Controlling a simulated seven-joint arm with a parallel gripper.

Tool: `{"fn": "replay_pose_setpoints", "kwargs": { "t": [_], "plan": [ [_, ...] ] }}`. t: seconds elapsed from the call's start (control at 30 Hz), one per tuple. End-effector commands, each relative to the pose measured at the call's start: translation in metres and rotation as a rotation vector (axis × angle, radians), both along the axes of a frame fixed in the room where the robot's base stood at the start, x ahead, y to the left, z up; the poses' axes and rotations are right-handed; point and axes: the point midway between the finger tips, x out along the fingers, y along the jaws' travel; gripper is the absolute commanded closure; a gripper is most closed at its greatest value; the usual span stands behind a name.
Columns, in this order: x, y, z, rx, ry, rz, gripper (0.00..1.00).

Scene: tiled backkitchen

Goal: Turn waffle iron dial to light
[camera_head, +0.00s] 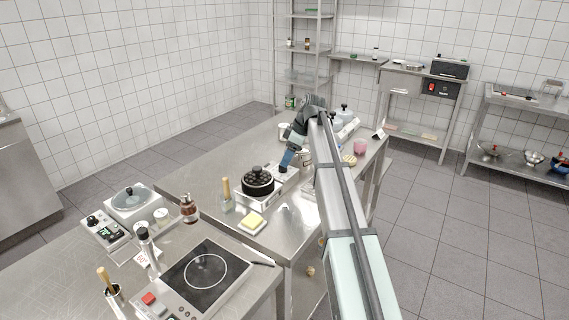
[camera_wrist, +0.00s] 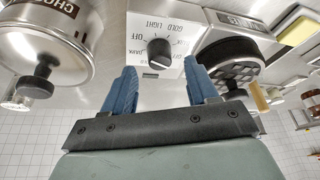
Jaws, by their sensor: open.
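The waffle iron (camera_head: 258,183) has a round black lid with a knob and a steel base on the metal table; its dark gridded plate (camera_wrist: 236,68) shows at the right in the wrist view. Its black dial (camera_wrist: 158,52) sits on a white panel printed with OFF, LIGHT and GOLD, other lettering being hard to read. I cannot tell which mark the dial points to. My gripper (camera_wrist: 160,78) is open and empty. Its two blue fingers appear on either side of the dial, apart from it. In the head view my gripper (camera_head: 289,157) is just behind and right of the waffle iron.
A steel pot with a CHOC label (camera_wrist: 50,45) is close on the left in the wrist view. In the head view, a yellow block on a dish (camera_head: 252,221) and a wooden-handled tool (camera_head: 226,190) stand near the waffle iron. An induction hob (camera_head: 205,268) is in front.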

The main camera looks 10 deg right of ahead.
Motion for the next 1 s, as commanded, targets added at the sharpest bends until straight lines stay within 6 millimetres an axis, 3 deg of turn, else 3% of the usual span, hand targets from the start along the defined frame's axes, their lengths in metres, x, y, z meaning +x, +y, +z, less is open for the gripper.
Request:
{"fn": "replay_pose_setpoints", "kwargs": {
  "t": [0.3, 0.67, 1.0],
  "plan": [
    [0.004, 0.011, -0.029, 0.000, 0.000, 0.000, 0.42],
    [0.005, 0.012, -0.032, 0.000, -0.001, 0.000, 0.42],
    [0.005, 0.012, -0.032, 0.001, 0.000, 0.000, 0.72]
  ]
}}
